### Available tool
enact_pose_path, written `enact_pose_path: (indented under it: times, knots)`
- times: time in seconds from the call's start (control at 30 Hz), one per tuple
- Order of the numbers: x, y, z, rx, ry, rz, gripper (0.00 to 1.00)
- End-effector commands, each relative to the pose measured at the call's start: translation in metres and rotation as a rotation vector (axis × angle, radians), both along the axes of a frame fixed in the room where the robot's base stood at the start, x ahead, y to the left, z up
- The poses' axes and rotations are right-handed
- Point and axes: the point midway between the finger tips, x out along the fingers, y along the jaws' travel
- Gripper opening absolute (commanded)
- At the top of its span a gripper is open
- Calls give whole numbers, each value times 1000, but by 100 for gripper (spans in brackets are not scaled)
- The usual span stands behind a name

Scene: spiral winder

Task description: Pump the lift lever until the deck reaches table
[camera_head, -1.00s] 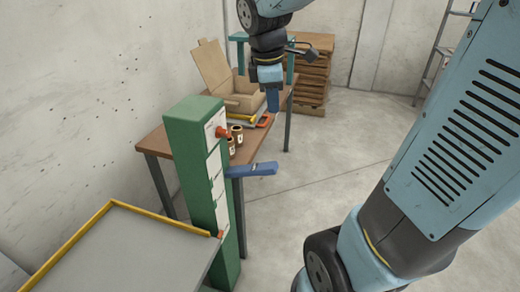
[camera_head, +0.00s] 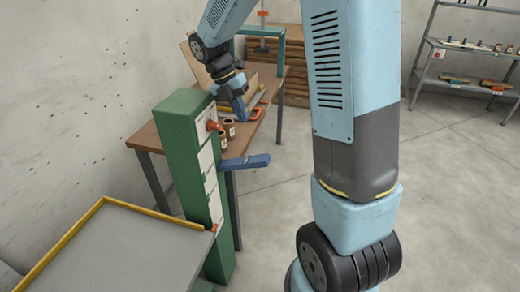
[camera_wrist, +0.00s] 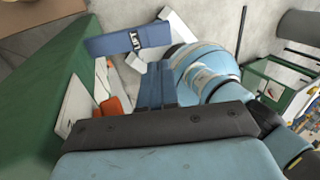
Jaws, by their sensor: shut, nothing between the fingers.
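The lift lever is a blue handle (camera_head: 245,162) sticking out to the right from the green post (camera_head: 183,150) in the head view. It also shows in the wrist view (camera_wrist: 128,36), marked LIFT, just beyond my fingers. The grey deck (camera_head: 115,255) with a yellow rim is at the lower left, beside the post and lower than the table top. The wooden table (camera_head: 143,136) stands behind the post. My gripper (camera_head: 240,112) is shut and empty, above the table, higher than the lever. Its blue fingers (camera_wrist: 157,86) are together in the wrist view.
An orange knob (camera_head: 212,126) juts from the post. Brown jars (camera_head: 226,129), an orange clamp (camera_head: 257,113) and an open cardboard box lie on the table. A teal frame (camera_head: 285,45) stands at the back. Shelves (camera_head: 465,65) stand far right. Floor right of the lever is clear.

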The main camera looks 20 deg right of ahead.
Motion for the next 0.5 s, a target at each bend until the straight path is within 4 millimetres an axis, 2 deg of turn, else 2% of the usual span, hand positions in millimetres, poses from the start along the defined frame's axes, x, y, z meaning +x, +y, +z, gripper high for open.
enact_pose_path:
  times: [0.27,0.5]
  knots:
    - [-1,-2,-4,0,0,-3,0]
    - [-9,-12,-34,-1,3,-6,0]
